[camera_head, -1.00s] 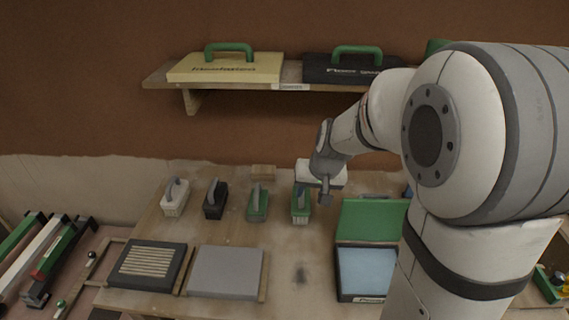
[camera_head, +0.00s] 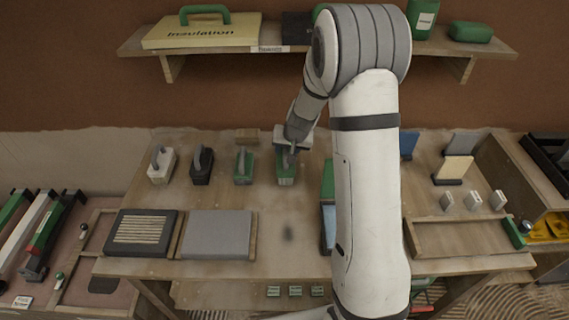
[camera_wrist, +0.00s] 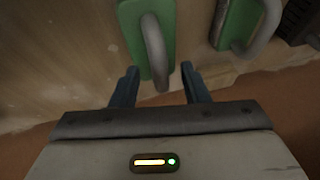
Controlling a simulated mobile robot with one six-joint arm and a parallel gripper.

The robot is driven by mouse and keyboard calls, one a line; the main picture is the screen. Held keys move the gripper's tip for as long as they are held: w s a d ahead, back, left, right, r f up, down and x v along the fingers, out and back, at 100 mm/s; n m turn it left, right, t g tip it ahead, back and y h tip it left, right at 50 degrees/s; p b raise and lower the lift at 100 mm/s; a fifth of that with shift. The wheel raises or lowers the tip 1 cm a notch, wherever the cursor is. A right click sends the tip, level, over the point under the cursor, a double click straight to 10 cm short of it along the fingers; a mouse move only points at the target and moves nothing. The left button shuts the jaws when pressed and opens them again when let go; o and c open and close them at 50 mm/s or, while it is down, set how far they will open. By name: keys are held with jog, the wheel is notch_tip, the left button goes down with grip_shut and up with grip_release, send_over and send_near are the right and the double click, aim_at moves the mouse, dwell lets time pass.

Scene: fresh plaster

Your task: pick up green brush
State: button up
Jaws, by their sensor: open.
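A green brush with a grey handle (camera_head: 285,178) stands on the workbench, the rightmost in a row of brushes. My gripper (camera_head: 289,158) is over it, pointing down. In the wrist view, my gripper (camera_wrist: 160,70) has its two fingers apart, one on each side of the grey handle of this green brush (camera_wrist: 130,28). I see no finger closed on it. A second green brush (camera_head: 243,170) stands to its left, and it also shows in the wrist view (camera_wrist: 233,20), right of the fingers.
A black brush (camera_head: 202,168) and a white brush (camera_head: 161,168) stand further left. A grey slab (camera_head: 217,234) and a dark tray (camera_head: 139,236) lie in front. A shelf (camera_head: 300,54) with cases hangs on the wall behind. My arm hides part of the bench.

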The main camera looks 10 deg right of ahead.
jog(key=shift+x, duration=1.2)
jog(key=shift+c, duration=0.4)
grip_shut()
